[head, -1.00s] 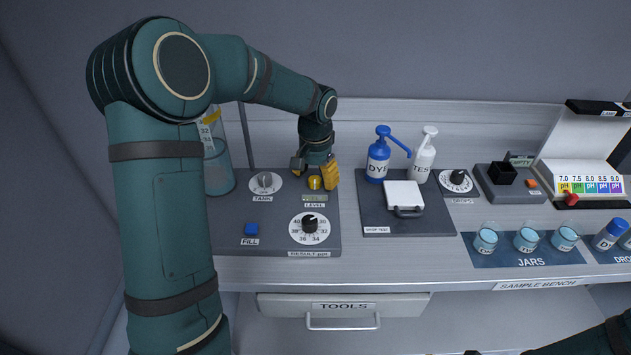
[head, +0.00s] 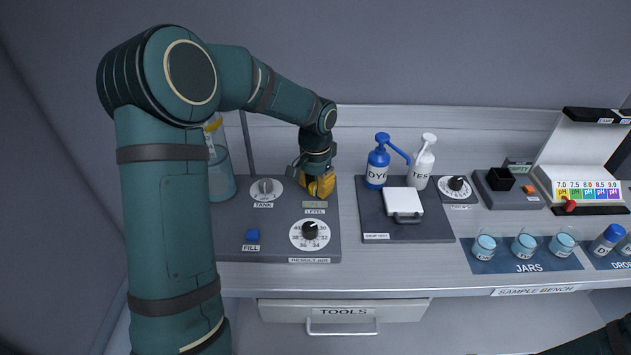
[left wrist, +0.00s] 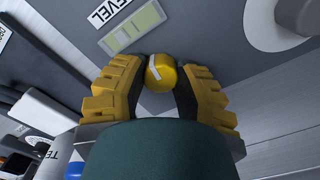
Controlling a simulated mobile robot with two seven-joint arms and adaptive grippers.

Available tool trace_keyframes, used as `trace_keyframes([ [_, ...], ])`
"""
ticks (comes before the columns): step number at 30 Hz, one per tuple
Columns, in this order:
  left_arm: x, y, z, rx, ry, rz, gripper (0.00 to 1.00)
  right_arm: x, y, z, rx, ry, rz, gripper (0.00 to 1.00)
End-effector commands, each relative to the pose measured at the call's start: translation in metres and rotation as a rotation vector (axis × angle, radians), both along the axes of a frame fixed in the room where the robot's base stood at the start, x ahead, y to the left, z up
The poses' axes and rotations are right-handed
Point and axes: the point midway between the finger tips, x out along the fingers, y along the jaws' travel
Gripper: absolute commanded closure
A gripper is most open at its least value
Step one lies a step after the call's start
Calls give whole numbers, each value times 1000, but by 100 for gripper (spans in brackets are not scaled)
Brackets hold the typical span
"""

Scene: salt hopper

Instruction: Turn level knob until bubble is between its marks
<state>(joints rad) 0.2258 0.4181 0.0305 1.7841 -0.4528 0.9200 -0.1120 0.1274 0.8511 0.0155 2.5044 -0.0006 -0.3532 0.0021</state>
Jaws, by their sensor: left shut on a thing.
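The level knob (left wrist: 162,72) is a small yellow knob with a white stripe. In the left wrist view it sits between the yellow fingers of my left gripper (left wrist: 160,90), which is shut on it. In the head view my left gripper (head: 317,184) covers the knob. The level vial (left wrist: 132,28), a small pale green window, lies beside the knob; in the head view it shows (head: 315,204) just in front of the gripper, above the LEVEL label. I cannot make out clearly where the bubble lies against the marks. My right gripper is out of view.
The grey panel (head: 275,225) also carries the tank knob (head: 265,187), a blue fill button (head: 252,235) and a result dial (head: 310,232). A clear tank (head: 220,175) stands at left. Dye (head: 377,163) and test (head: 422,163) bottles stand to the right.

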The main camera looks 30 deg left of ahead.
Motion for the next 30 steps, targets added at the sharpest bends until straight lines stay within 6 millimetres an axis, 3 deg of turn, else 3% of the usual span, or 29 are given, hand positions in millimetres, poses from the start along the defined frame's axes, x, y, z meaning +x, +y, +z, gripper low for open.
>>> trace_keyframes([
  [13, 1, 0, 0, 0, -2, -80, 100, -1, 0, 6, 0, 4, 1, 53],
  [14, 1, 0, 0, 0, -2, -80, 57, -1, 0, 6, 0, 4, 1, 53],
  [15, 1, -1, 0, 0, -2, -80, 43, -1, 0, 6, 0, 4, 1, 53],
  [16, 0, 0, 0, 0, -2, -80, 36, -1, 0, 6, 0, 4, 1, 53],
  [26, 0, 0, 2, 0, -2, -79, 36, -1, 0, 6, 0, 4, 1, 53],
  [30, 1, 0, 14, 0, -3, -79, 36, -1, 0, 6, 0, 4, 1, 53],
])
